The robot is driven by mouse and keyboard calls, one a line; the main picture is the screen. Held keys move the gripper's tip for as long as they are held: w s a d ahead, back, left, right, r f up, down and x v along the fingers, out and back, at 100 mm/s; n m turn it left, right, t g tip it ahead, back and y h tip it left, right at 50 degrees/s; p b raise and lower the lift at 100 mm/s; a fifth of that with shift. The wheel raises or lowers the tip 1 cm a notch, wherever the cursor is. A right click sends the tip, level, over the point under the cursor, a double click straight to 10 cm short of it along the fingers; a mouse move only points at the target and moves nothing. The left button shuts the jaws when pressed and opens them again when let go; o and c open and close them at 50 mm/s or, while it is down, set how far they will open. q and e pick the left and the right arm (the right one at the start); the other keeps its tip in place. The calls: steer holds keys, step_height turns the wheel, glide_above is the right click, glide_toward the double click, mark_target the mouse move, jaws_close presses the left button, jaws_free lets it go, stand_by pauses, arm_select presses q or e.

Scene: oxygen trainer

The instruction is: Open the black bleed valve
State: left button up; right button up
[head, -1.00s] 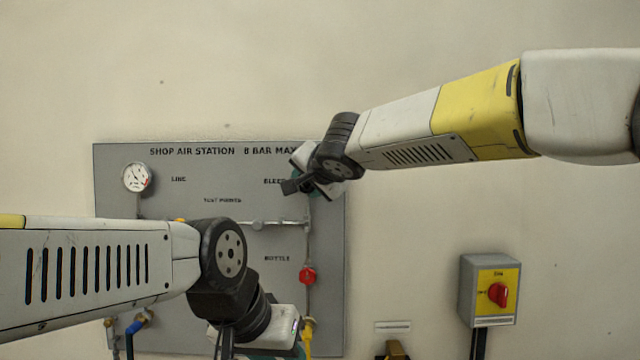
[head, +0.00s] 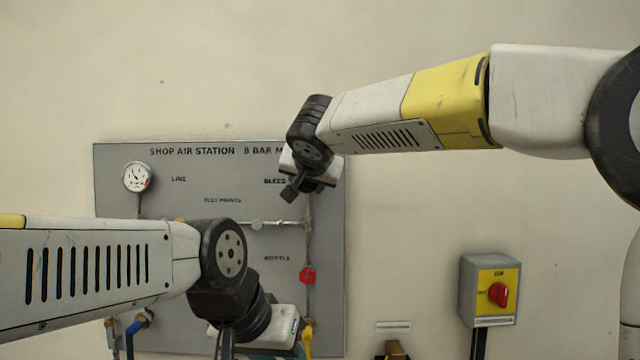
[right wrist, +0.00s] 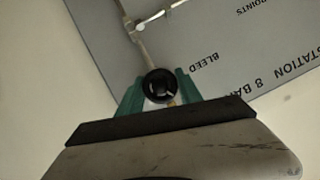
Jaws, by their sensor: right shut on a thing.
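The black bleed valve shows in the right wrist view as a round, glossy black knob (right wrist: 160,86) on a thin pipe, beside the word BLEED. The green fingers of my right gripper (right wrist: 159,95) are on either side of it, shut on it. In the head view my right gripper (head: 312,180) is at the panel's upper right and hides the valve. My left gripper (head: 278,330) is low in the head view, in front of the panel's lower part. Its fingers are mostly hidden, so its opening cannot be told.
The grey panel (head: 180,270) carries a round gauge (head: 137,177), a red valve handle (head: 307,275) on the right-hand pipe and a blue-handled valve (head: 136,326) at lower left. A switch box (head: 488,290) with a red knob is on the wall at right.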

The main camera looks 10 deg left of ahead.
steer(key=n+h, duration=0.1)
steer(key=n, duration=0.1)
steer(key=shift+n+h, duration=0.3)
steer(key=shift+a+n+t+h, duration=0.1)
steer(key=shift+n+t+h, duration=0.3)
steer(key=shift+n+h, duration=0.6)
steer(key=n+h, duration=0.1)
steer(key=n, duration=0.2)
steer(key=shift+t, duration=0.4)
steer(key=n+t+h, duration=0.1)
steer(key=n+h, duration=0.1)
steer(key=n, duration=0.1)
steer(key=n+t, duration=0.1)
steer(key=n, duration=0.2)
steer(key=shift+h, duration=0.3)
steer(key=n+t, duration=0.1)
steer(key=n, duration=0.2)
steer(key=shift+n+t, duration=0.3)
steer(key=shift+n, duration=0.1)
steer(key=n+t, duration=0.1)
steer(key=n, duration=0.2)
steer(key=shift+n+t, duration=0.3)
steer(key=shift+f+n+t+y, duration=0.1)
steer(key=shift+n+t+y, duration=0.25)
steer(key=shift+n, duration=0.75)
steer(key=shift+n+t+y, duration=0.25)
steer(key=shift+n+y, duration=0.1)
steer(key=shift+n, duration=0.75)
